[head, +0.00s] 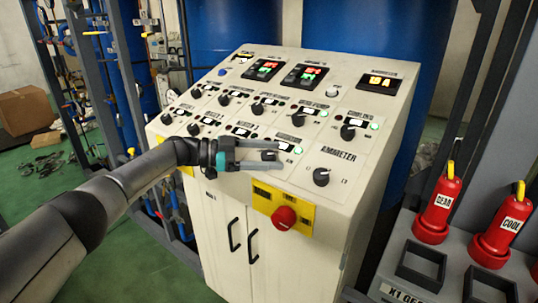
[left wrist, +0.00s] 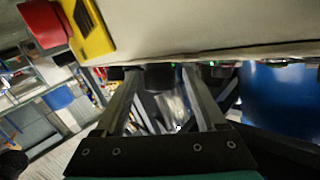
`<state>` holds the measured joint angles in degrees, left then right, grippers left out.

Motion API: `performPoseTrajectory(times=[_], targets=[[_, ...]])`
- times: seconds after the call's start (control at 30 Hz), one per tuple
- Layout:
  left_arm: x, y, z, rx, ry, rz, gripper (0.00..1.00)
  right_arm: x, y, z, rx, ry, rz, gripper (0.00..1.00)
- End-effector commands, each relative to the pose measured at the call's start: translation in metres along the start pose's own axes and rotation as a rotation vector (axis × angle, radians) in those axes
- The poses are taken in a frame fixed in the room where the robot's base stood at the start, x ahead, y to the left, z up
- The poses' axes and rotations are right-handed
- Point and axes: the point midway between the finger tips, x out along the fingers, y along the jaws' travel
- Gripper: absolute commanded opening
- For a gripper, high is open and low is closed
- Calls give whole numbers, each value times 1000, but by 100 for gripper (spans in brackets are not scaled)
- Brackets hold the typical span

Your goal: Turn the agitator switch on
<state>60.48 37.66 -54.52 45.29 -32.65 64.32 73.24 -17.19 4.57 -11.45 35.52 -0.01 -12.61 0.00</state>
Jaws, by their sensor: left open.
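The sloped cream control panel (head: 318,215) carries several black rotary switches in rows. The labels are too small to read, so I cannot tell which one is marked agitator. My left gripper (head: 284,156) is open at the right end of the lowest row, its fingers pointing right along the panel. A black switch knob (head: 268,155) sits between the two fingers. In the left wrist view, a dark knob (left wrist: 160,76) also shows between the fingertips (left wrist: 163,86); contact cannot be told. My right gripper is not in view.
A red emergency button (head: 284,217) on a yellow plate (head: 263,193) juts out below the gripper. The ammeter knob (head: 321,177) is to the right. Red bottles (head: 437,208) stand on a rack at right. Blue tanks (head: 368,27) are behind the panel.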

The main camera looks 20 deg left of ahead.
Motion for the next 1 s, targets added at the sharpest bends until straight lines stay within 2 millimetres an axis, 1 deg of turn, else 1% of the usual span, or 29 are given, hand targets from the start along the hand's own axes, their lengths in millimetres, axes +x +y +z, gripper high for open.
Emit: performPoseTrajectory(times=[0.07, 0.17, 0.27, 0.5, 0.7, 0.83, 1.0], targets=[[-2, 0, 0, 0, 0, -1, 73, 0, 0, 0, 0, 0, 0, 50], [-10, -1, 1, 0, -1, -2, 73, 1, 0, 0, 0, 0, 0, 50], [-27, 0, 1, 1, -2, -3, 73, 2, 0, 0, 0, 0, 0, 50], [-85, 0, 2, 0, -3, -4, 73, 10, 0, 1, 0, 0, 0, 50], [-126, 0, 1, 0, -1, -4, 73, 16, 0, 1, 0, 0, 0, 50], [-143, 0, 1, 1, 0, -2, 73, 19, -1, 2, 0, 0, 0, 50], [-152, 0, 0, 1, 1, 0, 73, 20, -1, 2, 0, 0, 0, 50]])
